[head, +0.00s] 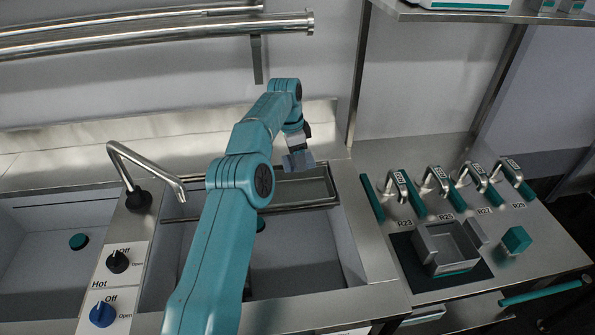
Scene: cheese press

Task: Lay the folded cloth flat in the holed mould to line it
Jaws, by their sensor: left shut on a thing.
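My left gripper (297,143) is above the steel tray across the sink, pointing down. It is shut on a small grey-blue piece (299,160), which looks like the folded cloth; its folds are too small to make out. The piece hangs over the back part of the tray. A square, open-topped grey box (431,258), which looks like the mould, stands on a dark mat on the right counter. Its holes cannot be made out from here. The held piece is well to the left of this box and apart from it. My right gripper is not in view.
The steel tray (330,196) spans the back of the sink. A bent tap (150,163) stands left of my arm. Several metal clamps with teal handles (371,198) line the counter behind the box. A teal block (516,239) sits right of it. A shelf (480,15) overhangs at the back.

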